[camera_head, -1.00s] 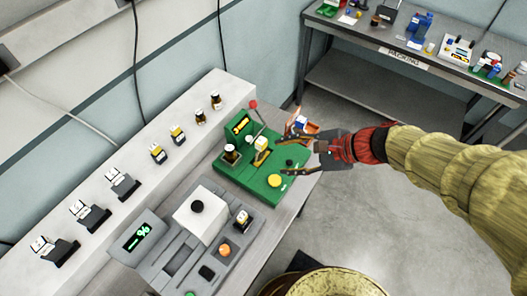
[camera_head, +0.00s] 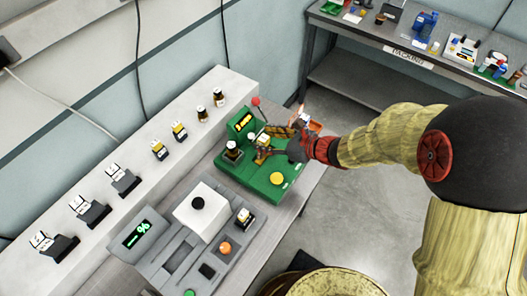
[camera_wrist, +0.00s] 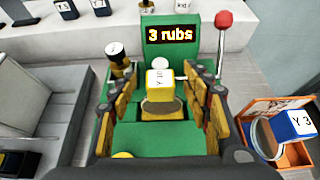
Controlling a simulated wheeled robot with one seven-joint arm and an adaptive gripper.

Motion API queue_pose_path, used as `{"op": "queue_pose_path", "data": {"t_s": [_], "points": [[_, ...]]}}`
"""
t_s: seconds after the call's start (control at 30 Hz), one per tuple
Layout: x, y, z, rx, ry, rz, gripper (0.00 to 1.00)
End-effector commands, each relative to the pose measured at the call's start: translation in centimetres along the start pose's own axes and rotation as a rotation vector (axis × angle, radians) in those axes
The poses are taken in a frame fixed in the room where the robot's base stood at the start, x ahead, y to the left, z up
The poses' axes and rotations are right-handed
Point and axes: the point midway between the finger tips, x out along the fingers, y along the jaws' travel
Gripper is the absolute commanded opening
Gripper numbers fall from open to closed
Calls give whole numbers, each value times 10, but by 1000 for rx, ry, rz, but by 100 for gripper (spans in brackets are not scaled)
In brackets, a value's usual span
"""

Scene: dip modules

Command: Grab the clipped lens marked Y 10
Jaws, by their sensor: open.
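The clipped lens marked Y 10 (camera_wrist: 159,84) has a white label top, a yellow front and a round lens part below it. It stands upright on the green machine (camera_wrist: 150,141), whose display reads "3 rubs". In the head view the lens (camera_head: 262,141) is small and partly covered by my gripper. My gripper (camera_wrist: 161,76) is open, with one padded finger left and one right of the lens. Gaps show between fingers and clip in the wrist view; contact lower down cannot be told.
A red-knobbed lever (camera_wrist: 222,22) rises at the machine's back right. A blue piece marked Y 3 (camera_wrist: 293,125) sits at an orange tray (camera_wrist: 262,107) on the right. A grey device (camera_head: 160,236) stands nearby.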

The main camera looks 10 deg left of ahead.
Motion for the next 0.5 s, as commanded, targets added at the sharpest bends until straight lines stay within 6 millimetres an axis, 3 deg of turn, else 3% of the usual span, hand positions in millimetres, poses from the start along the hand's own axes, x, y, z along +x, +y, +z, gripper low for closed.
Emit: {"op": "queue_pose_path", "data": {"t_s": [0.13, 0.4, 0.5], "points": [[14, 0, 0, -1, 1, 1, 49], [16, 0, 1, -1, 0, -1, 48], [15, 0, 1, -1, 0, -1, 42]]}}
